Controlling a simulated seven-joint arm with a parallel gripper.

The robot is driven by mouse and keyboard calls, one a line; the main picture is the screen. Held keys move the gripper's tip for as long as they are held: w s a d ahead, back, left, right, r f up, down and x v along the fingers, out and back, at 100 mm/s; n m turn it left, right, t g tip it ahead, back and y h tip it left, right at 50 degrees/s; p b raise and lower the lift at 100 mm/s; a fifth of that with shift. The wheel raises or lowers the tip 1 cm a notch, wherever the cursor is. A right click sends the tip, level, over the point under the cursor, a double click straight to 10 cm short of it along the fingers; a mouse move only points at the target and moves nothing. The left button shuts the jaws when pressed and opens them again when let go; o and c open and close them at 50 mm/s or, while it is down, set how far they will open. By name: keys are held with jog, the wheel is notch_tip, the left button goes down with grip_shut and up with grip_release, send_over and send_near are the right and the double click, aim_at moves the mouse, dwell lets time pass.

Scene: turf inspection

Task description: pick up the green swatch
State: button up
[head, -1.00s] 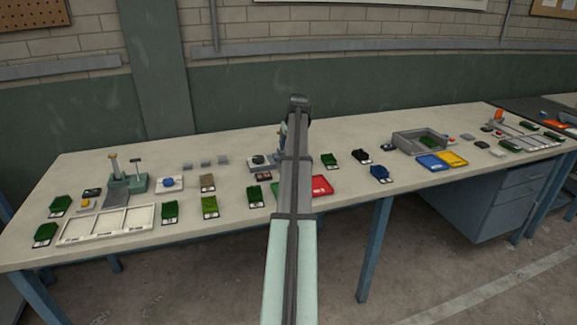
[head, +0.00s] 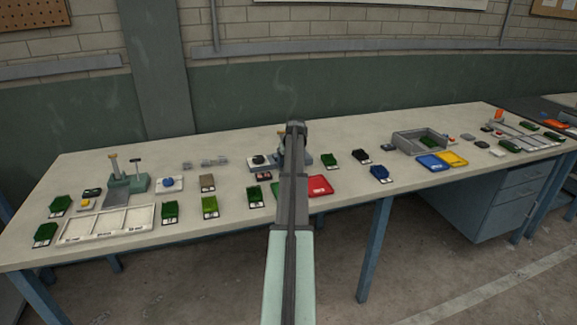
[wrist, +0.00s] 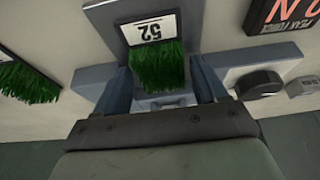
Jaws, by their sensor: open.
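A green swatch (wrist: 158,68) with turf-like pile and a white tag reading 52 shows in the wrist view. It lies between the two fingers of my gripper (wrist: 162,80), which stand apart on its left and right. My gripper is open, and I cannot tell whether either finger touches the swatch. Grey-blue fixture parts show around the swatch. In the head view my arm covers the gripper and this swatch.
In the wrist view another green swatch (wrist: 25,82) lies at left, with a dark round knob (wrist: 259,84) and a black display (wrist: 285,25) at right. In the head view, a red tray (head: 320,186) lies beside my arm and several other swatches spread along the bench (head: 225,255).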

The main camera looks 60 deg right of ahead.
jog(key=shift+c, duration=0.5)
jog(key=c, duration=0.8)
jog(key=shift+o, duration=0.2)
jog(key=shift+r, duration=0.1)
